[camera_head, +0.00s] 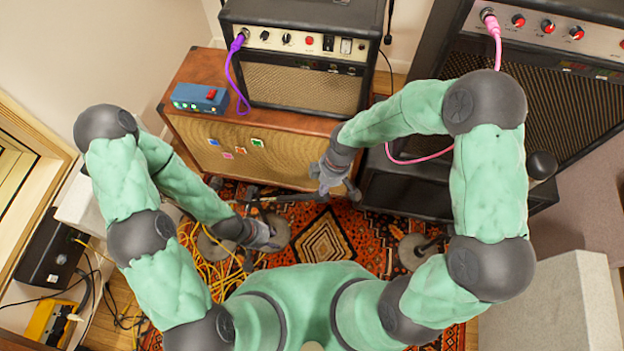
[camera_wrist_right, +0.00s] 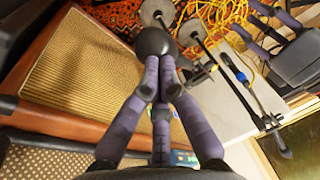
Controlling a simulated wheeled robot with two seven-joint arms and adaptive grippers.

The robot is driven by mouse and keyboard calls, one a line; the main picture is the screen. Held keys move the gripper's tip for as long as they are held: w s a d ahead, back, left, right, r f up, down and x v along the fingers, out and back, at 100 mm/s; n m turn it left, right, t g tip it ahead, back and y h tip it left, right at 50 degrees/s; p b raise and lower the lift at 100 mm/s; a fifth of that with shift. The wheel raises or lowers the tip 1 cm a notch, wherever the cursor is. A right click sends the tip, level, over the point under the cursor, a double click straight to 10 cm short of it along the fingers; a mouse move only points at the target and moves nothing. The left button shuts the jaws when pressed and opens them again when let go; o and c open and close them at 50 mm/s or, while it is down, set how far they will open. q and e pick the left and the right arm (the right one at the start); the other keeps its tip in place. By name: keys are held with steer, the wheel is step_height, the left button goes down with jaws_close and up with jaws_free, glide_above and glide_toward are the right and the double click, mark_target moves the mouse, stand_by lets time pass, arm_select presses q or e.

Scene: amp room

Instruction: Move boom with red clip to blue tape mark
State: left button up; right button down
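My right gripper (camera_head: 328,178) hangs before the wooden cabinet's lower right corner. In the right wrist view its fingers (camera_wrist_right: 160,68) are drawn together beside a black ball (camera_wrist_right: 152,42); I cannot tell whether they grip it. My left gripper (camera_head: 272,238) is low among the stand bases; its finger opening is unclear. A dark boom or stand rod (camera_wrist_right: 262,112) carries a small blue patch (camera_wrist_right: 241,77), possibly the blue tape mark. I cannot make out a red clip in either view.
Round grey stand bases (camera_head: 415,251) stand on the patterned rug (camera_head: 322,240). Yellow cable (camera_head: 228,275) lies coiled at left. The wooden cabinet (camera_head: 205,140) carries an amp (camera_head: 300,85) and a blue pedal (camera_head: 199,97). A large amp (camera_head: 535,95) stands at right.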

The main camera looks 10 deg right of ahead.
arm_select(q)
step_height(320, 180, down, 4)
steer(key=b, duration=0.3)
steer(key=shift+r+b, duration=0.1)
steer(key=shift+b, duration=0.25)
arm_select(e)
steer(key=s+d+f, duration=0.1)
steer(key=d+f, duration=0.1)
steer(key=f, duration=0.3)
steer(key=s+d+f+y, duration=0.1)
steer(key=d+f, duration=0.2)
steer(key=f, duration=0.2)
steer(key=shift+d+f, duration=0.3)
steer(key=shift+f, duration=0.1)
arm_select(q)
steer(key=shift+r, duration=0.1)
arm_select(e)
steer(key=shift+w+r, duration=0.1)
steer(key=shift+r, duration=0.05)
arm_select(q)
step_height(320, 180, up, 7)
steer(key=d+p, duration=0.1)
steer(key=p, duration=0.6)
steer(key=shift+d, duration=0.3)
arm_select(e)
steer(key=d+r, duration=0.7)
steer(key=r, duration=0.3)
steer(key=shift+d+r, duration=0.2)
steer(key=shift+r, duration=0.15)
